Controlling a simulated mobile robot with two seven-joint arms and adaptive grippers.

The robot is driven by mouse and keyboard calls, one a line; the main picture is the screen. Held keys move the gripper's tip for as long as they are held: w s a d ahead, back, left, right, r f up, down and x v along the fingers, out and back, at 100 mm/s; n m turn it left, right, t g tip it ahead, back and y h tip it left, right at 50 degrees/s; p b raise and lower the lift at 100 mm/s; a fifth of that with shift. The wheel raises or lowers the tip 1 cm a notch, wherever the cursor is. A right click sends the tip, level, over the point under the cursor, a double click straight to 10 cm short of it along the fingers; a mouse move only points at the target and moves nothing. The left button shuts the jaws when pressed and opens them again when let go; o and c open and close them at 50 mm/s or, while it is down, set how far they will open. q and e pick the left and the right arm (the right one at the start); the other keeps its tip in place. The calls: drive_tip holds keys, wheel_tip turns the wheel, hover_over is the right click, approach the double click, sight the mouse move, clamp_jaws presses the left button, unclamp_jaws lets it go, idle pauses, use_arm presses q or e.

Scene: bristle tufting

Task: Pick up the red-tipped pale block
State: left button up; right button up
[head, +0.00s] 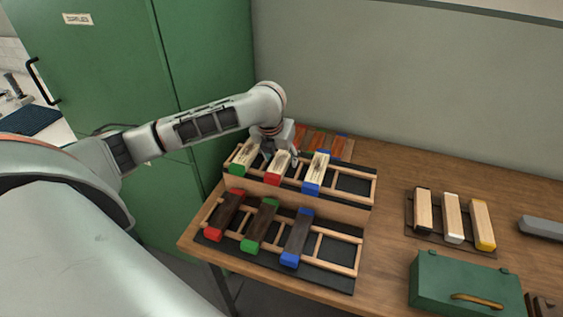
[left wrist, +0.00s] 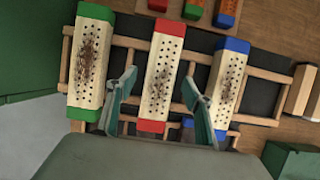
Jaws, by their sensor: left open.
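The red-tipped pale block (head: 278,167) lies across the raised back rack (head: 352,184), between a green-tipped pale block (head: 243,158) and a blue-tipped pale block (head: 317,172). In the left wrist view the red-tipped block (left wrist: 160,72) shows rows of dark holes and a dark worn patch, with red at both ends. My left gripper (left wrist: 160,80) is open and empty, with one finger on each side of this block in that view. Its fingers look close to the block, but I cannot tell how far above it they are. In the head view my left wrist partly hides the block's far end.
A lower front rack (head: 335,255) holds dark blocks with red, green and blue tips. Brown pieces with coloured ends (head: 325,143) lie behind the back rack. A tray of pale blocks (head: 452,240) and a green toolbox (head: 465,285) stand right. Green cabinets (head: 205,60) border the left.

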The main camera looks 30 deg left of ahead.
use_arm(q)
drive_tip(key=shift+w+f, duration=0.2)
drive_tip(key=shift+f, duration=0.2)
drive_tip(key=c, duration=1.3)
